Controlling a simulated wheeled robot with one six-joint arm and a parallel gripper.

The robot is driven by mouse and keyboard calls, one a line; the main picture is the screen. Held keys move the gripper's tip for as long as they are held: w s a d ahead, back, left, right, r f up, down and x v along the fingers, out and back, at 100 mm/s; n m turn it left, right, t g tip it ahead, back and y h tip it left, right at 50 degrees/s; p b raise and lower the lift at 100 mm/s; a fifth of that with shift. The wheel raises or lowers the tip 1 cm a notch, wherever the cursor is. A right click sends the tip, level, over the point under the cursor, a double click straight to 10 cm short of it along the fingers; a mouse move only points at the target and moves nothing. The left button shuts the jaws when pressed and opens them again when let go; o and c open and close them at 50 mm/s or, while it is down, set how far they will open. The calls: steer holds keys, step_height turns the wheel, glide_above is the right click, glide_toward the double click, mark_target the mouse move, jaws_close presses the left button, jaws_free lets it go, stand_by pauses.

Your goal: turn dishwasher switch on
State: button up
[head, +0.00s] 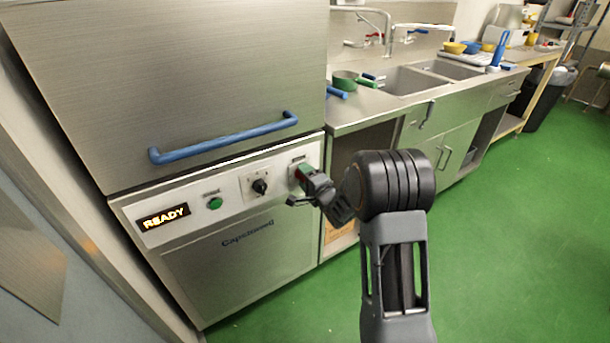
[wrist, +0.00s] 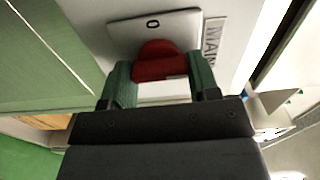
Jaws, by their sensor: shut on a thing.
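The dishwasher (head: 235,268) stands at the left in the head view, with a control panel along its front. Its main switch is a red knob (wrist: 152,60) on a pale plate marked "0", beside a label reading "MAIN". In the head view the switch is at the right end of the panel, mostly hidden by my gripper (head: 301,180). In the wrist view the two green-padded fingers of my gripper (wrist: 162,78) are on either side of the red knob, shut on it.
The panel also has a lit READY display (head: 165,217), a green button (head: 214,203) and a black knob (head: 259,186). A blue handle (head: 222,138) crosses the door above. A sink counter (head: 365,113) with a green pan (head: 345,80) adjoins at right. Green floor is clear at right.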

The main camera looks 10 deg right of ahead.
steer(key=shift+m, duration=0.3)
stand_by(0.4)
steer(key=o, duration=0.9)
steer(key=p+v, duration=0.1)
steer(key=v, duration=1.3)
